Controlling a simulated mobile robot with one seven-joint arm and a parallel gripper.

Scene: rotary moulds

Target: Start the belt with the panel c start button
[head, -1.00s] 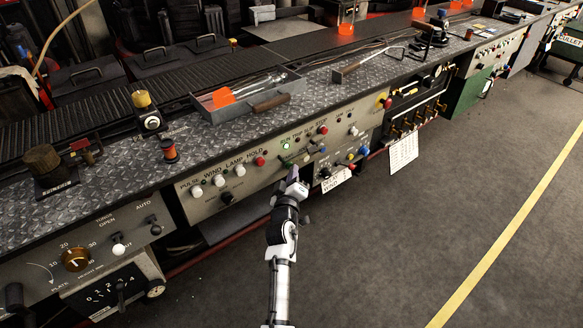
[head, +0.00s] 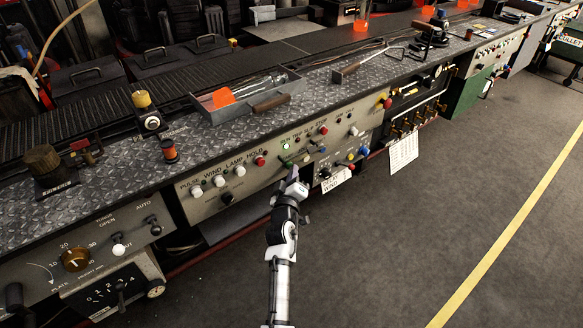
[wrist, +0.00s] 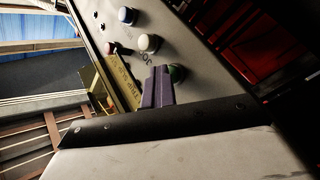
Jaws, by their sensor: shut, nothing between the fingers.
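A grey control panel (head: 236,176) below the steel bench top carries knobs, lamps and buttons. A green lamp by the word RUN (head: 286,145) is lit. A green button (head: 287,163) sits below it, just above my gripper (head: 292,177). In the wrist view, my gripper (wrist: 158,88) is shut and empty, its tips at the green button (wrist: 178,72) and partly covering it. I cannot tell whether they touch it. No panel letter is readable. The dark belt (head: 150,75) carries glowing orange pieces (head: 361,22).
A tool tray (head: 245,106) and a brass-topped device (head: 143,98) stand on the bench. The floor (head: 400,240) in front is clear.

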